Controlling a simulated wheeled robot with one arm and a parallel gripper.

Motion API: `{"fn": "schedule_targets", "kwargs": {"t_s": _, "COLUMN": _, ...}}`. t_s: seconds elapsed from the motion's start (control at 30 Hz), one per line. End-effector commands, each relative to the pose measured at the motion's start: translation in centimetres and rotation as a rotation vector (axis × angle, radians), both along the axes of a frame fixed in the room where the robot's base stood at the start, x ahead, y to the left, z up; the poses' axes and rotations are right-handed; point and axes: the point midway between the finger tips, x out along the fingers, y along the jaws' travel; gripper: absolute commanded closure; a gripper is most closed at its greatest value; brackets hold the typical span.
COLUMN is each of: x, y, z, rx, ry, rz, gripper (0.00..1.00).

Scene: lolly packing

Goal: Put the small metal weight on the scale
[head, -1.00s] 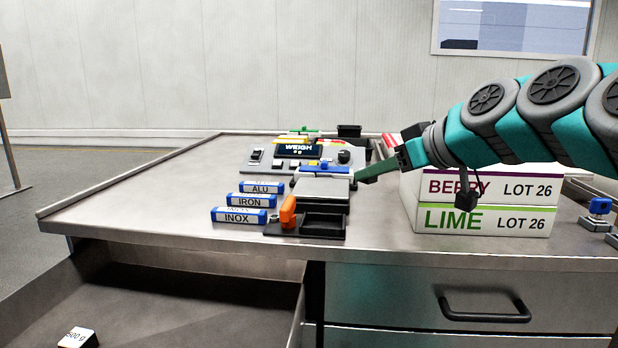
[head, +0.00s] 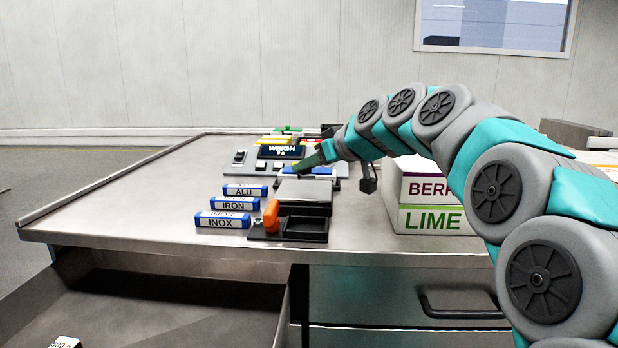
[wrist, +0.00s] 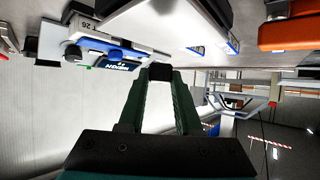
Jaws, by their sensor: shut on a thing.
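My gripper (head: 302,168) reaches in from the right, its green fingers low by the WEIGH console (head: 283,153). In the wrist view my gripper (wrist: 160,76) is shut on a small dark block (wrist: 160,72). I cannot tell whether this is the small metal weight; it is not distinguishable in the head view. A block with a white marked top (head: 66,342) lies in the open drawer, cut off by the picture's edge. A grey plate (head: 303,191) on a black base with an orange lever stands in front of the console. I cannot tell which part is the scale's pan.
Blue-and-white bars marked ALU (head: 244,191), IRON (head: 234,204) and INOX (head: 223,220) lie left of the plate. BERRY and LIME boxes (head: 435,219) stand to the right. An open drawer (head: 170,300) is below. The table's left side is clear.

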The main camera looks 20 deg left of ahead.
Motion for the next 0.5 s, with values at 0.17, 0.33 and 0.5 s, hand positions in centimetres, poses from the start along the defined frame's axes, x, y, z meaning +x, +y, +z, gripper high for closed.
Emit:
{"fn": "schedule_targets", "kwargs": {"t_s": 0.17, "x": -0.1, "y": 0.0, "z": -1.8, "rx": -0.001, "ry": 0.003, "rz": 0.001, "gripper": 1.0}}
{"fn": "schedule_targets", "kwargs": {"t_s": 0.33, "x": 0.0, "y": 0.0, "z": -3.2, "rx": 0.0, "ry": 0.0, "rz": -0.001, "gripper": 1.0}}
{"fn": "schedule_targets", "kwargs": {"t_s": 0.5, "x": 0.0, "y": -0.1, "z": -3.1, "rx": 0.0, "ry": 0.0, "rz": -0.001, "gripper": 1.0}}
